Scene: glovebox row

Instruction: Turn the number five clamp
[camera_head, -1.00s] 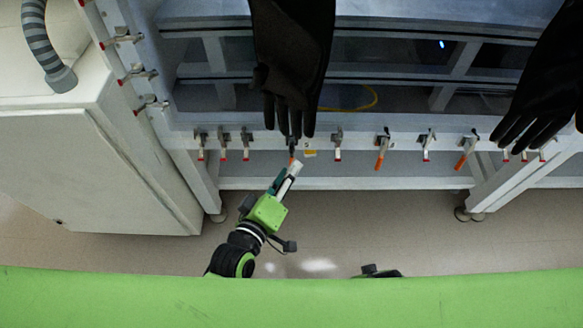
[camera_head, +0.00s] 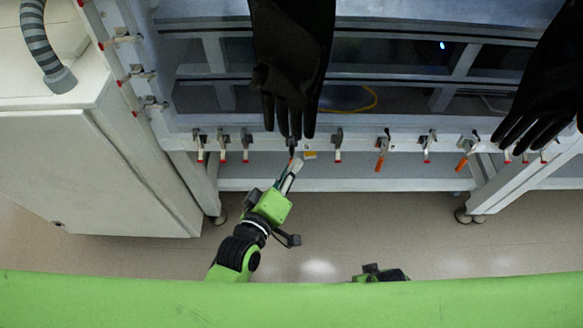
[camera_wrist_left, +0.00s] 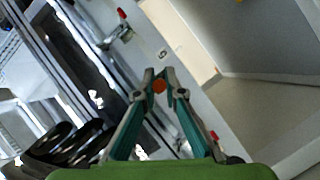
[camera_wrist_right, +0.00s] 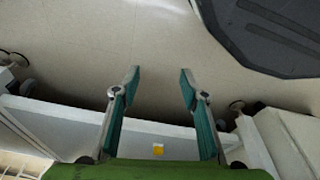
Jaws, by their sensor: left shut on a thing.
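The clamp in my left gripper sits on the lower frame of the glovebox, just left of a small yellow label (camera_head: 309,155) whose number is too small to read for certain. My left gripper (camera_head: 293,166) reaches up to this clamp from below. In the left wrist view, the fingertips (camera_wrist_left: 160,84) are closed around the clamp's orange-red handle end (camera_wrist_left: 159,87). The fingers hide most of the handle, and a black glove hangs just above the clamp. My right gripper (camera_wrist_right: 152,82) is open and empty, pointing toward the floor, away from the clamps.
Several other clamps line the frame, including a red-tipped one (camera_head: 338,143) to the right and orange-handled ones (camera_head: 382,150) farther right. Black gloves (camera_head: 290,60) (camera_head: 545,85) hang over the frame. A white cabinet (camera_head: 95,170) stands at the left. The floor below is clear.

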